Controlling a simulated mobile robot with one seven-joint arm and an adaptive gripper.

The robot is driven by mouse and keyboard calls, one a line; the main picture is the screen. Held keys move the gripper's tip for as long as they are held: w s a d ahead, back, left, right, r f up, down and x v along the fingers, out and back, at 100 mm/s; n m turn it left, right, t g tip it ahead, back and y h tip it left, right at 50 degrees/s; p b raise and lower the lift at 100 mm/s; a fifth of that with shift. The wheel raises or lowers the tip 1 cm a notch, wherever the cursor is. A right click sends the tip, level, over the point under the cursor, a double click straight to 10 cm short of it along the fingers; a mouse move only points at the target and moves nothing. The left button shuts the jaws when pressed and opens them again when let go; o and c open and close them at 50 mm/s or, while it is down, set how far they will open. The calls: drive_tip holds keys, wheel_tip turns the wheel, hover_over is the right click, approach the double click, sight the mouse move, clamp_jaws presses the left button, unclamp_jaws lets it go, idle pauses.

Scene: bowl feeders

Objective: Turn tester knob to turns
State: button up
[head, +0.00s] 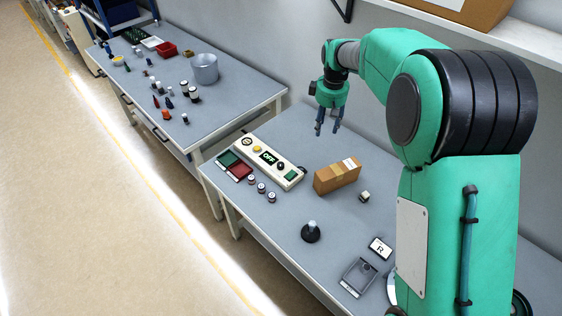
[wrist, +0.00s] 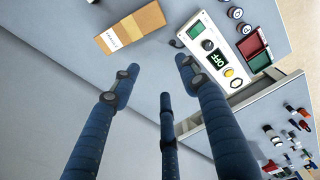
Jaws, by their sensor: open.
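The tester is a long pale box (head: 250,143) lying on the near table, with a lit display reading "OFF", a yellow button and a green square. Its dark round knob (head: 280,166) sits between the display and the green square. In the wrist view the tester (wrist: 238,84) is at the upper right, and the knob (wrist: 207,44) is plain to see. My gripper (head: 328,129) hangs above the table at the back, right of the tester and apart from it. Its blue fingers are spread and empty, also in the wrist view (wrist: 157,76).
A cardboard box (head: 337,175) stands right of the tester. Small cylinders (head: 261,187) and green and red trays (head: 239,170) lie along its front. A black-based post (head: 311,233) and a grey tray (head: 358,276) are nearer. Another table (head: 231,89) holds several parts.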

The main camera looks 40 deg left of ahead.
sight(281, 164)
drive_tip(key=s+a+f+n+p, duration=0.1)
drive_tip(key=s+a+f, duration=0.3)
drive_tip(key=a+f, duration=0.2)
drive_tip(key=s+a+f+n+p, duration=0.1)
drive_tip(key=s+a+f+n, duration=0.1)
drive_tip(key=s+a+f, duration=0.2)
drive_tip(key=a+f, duration=0.2)
drive_tip(key=a, duration=0.2)
drive_tip(key=shift+a+f+g+h+p, duration=0.15)
drive_tip(key=shift+f+g+h+p, duration=0.15)
drive_tip(key=shift+f+h+p, duration=0.1)
wheel_tip(281, 164, down, 14)
drive_tip(key=shift+r, duration=0.1)
clamp_jaws()
